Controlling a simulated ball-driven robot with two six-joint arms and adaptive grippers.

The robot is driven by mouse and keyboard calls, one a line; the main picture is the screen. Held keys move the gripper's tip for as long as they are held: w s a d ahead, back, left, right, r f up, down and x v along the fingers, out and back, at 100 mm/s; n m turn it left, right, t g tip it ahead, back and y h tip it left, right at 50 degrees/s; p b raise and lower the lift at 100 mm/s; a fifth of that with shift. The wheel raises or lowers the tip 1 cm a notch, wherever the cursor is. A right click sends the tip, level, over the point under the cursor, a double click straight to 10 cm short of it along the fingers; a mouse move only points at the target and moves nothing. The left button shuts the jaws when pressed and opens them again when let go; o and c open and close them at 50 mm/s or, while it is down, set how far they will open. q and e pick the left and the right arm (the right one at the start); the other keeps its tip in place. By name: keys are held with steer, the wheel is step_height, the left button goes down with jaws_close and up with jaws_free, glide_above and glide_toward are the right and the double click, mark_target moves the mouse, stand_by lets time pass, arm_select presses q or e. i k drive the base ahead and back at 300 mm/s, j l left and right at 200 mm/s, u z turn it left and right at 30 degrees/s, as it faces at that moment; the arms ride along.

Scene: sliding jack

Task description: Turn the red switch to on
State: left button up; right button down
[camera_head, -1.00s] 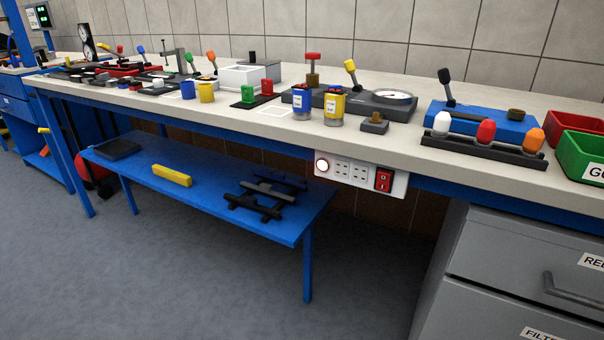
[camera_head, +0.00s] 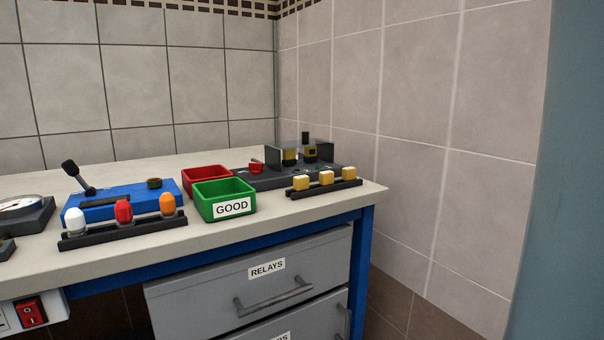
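A red rocker switch (camera_head: 31,312) marked O and I sits in a white socket panel (camera_head: 58,306) under the bench's front edge, at the bottom left of the head view. Whether it is on or off cannot be made out. A smaller red part (camera_head: 256,165) stands on a dark fixture (camera_head: 275,177) at the back right of the bench. Neither of my grippers shows in this view.
The bench (camera_head: 120,248) carries a blue box with a black lever (camera_head: 120,204), a rack of white, red and orange knobs (camera_head: 122,231), a green bin marked GOOD (camera_head: 222,210) and a red bin (camera_head: 205,178). Grey drawers (camera_head: 256,284) stand below. A tiled wall closes the right.

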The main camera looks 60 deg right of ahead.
mark_target(254, 167)
steer(key=z, duration=1.7)
steer(key=i+z, duration=0.1)
steer(key=z, duration=0.25)
